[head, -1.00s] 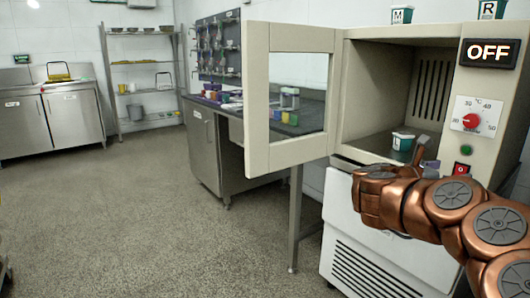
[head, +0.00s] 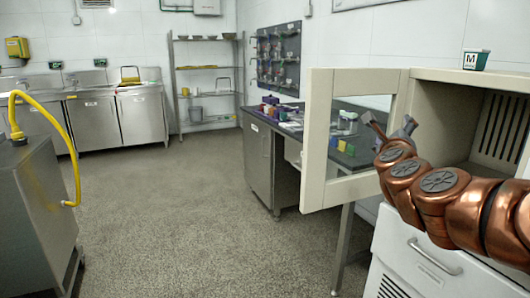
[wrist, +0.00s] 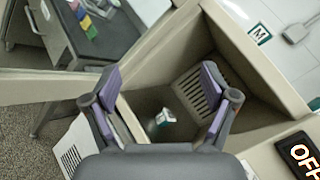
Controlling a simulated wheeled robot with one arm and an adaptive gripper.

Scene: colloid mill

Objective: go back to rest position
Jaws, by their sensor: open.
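My gripper (head: 390,128) is open and empty, in front of the open cabinet door at the right of the head view. In the wrist view its two purple-padded fingers (wrist: 161,82) are spread wide with nothing between the pads. The wrist view looks into the open incubator cabinet (wrist: 258,82). A small white and green cup (wrist: 165,119) is inside it, beyond the fingers and apart from them. In the head view the cup is not visible; my arm covers the lower part of the chamber.
The cabinet door (head: 312,140) stands open close to my gripper. A dark-topped bench (head: 360,153) with small coloured items is behind the door. A steel unit with a yellow hose (head: 45,200) is at left. The middle floor is clear.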

